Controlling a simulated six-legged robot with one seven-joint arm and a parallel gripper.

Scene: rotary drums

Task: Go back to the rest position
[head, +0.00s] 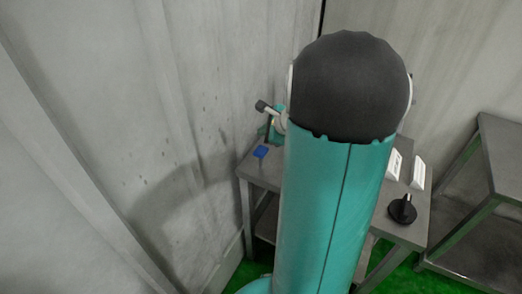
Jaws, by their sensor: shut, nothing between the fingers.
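My own teal arm link with its black rounded cap stands upright in the middle of the head view and covers much of the scene.
Another table (505,150) stands right; a pale wall (120,150) is left.

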